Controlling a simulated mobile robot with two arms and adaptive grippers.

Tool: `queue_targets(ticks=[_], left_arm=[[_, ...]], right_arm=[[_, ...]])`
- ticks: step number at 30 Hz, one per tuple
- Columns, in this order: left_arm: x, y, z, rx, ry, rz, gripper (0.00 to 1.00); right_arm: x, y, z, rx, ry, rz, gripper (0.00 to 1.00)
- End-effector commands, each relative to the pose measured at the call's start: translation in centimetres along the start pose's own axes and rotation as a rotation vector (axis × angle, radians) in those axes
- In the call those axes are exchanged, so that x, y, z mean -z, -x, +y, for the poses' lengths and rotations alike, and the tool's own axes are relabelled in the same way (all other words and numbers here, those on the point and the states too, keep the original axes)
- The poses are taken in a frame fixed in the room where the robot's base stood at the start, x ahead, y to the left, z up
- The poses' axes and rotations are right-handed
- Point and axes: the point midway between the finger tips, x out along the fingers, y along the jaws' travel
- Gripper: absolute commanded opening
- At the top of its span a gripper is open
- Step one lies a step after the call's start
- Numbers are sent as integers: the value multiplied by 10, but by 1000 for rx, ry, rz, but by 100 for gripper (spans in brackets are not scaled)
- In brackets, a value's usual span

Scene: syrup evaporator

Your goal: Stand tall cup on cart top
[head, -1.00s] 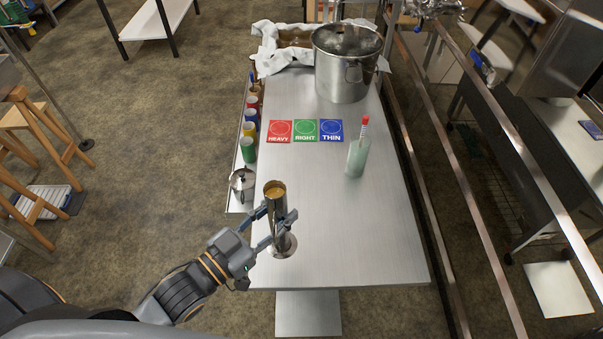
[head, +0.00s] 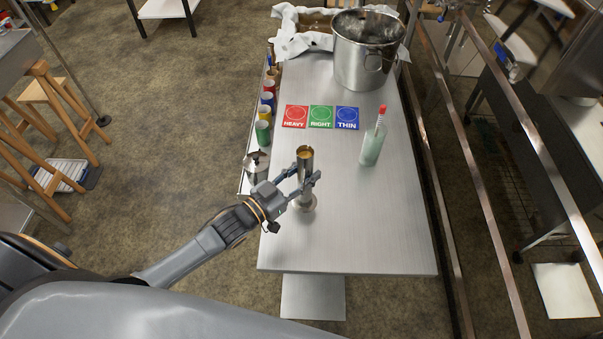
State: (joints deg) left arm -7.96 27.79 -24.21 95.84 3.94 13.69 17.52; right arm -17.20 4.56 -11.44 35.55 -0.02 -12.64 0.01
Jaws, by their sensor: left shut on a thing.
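The tall cup (head: 306,160) is a narrow metal cylinder with amber-brown contents showing at its mouth. My left gripper (head: 303,181) is shut on it, with the fingers around its lower part. The cup looks upright over the near part of the steel cart top (head: 375,225). A round shiny metal shape (head: 306,204) shows just below the fingers; I cannot tell if it is the cup's foot, a separate piece or a reflection, nor whether the cup touches the cart top. My right gripper is not in view.
Red, green and blue cards (head: 321,117) lie mid-cart. A pale green container (head: 372,146) with a red-topped stick stands to their right. A steel pot (head: 362,60) is at the back. Coloured cups (head: 263,131) and a metal pot (head: 257,167) line the left side. The near right top is clear.

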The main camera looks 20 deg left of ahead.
Motion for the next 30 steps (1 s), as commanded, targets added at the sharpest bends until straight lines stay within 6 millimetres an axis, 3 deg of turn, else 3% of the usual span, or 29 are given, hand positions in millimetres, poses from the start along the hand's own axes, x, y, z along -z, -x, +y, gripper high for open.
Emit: queue_targets(ticks=[7, 15, 29, 30], left_arm=[[-8, -8, -5, 0, -1, 5, 0], [-36, -7, -4, 0, 1, 4, 0], [-41, -7, -4, 0, 0, 4, 0], [-42, -6, -4, 0, 0, 0, 43]], right_arm=[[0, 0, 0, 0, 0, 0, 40], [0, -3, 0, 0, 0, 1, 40], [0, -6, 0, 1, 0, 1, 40], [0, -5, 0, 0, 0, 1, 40]])
